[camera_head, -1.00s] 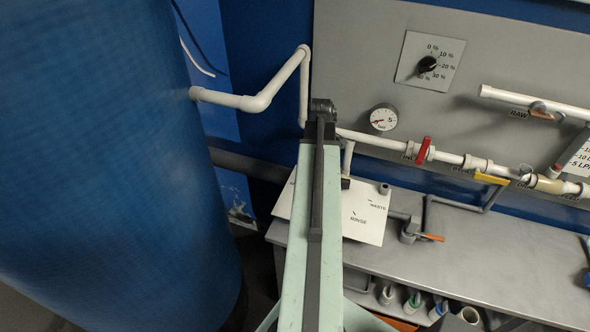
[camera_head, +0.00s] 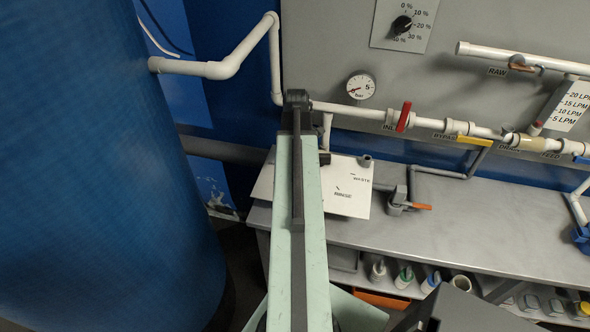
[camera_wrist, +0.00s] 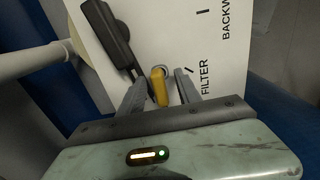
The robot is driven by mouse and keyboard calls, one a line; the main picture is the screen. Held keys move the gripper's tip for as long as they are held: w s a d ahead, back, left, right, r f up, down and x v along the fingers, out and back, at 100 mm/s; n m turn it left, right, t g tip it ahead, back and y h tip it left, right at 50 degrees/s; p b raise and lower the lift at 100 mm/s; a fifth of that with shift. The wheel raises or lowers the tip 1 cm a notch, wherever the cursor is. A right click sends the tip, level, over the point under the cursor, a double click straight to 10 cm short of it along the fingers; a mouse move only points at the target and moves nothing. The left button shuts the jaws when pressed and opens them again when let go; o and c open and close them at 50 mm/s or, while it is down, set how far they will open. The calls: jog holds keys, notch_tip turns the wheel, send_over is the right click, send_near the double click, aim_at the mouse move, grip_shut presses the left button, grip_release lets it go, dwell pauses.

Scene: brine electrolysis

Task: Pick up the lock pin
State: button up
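In the wrist view a small yellow piece (camera_wrist: 159,86), which looks like the lock pin, stands at the white panel marked FILTER (camera_wrist: 205,40). A pale grey round part shows at its top end. My gripper (camera_wrist: 162,84) is open, with one grey finger on each side of the yellow piece. Narrow gaps seem to show beside it, so it does not look gripped. A black handle (camera_wrist: 108,35) lies just left of and beyond the left finger. In the head view my arm hides the gripper and the pin.
The white panel marked WASTE and RINSE (camera_head: 350,200) lies on the left end of the grey bench (camera_head: 470,222). A white pipe run with a red valve handle (camera_head: 404,117) crosses the wall behind. A big blue tank (camera_head: 100,170) fills the left. Bottles stand on the shelf below.

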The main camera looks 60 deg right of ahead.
grip_shut()
jog(key=shift+r, duration=0.1)
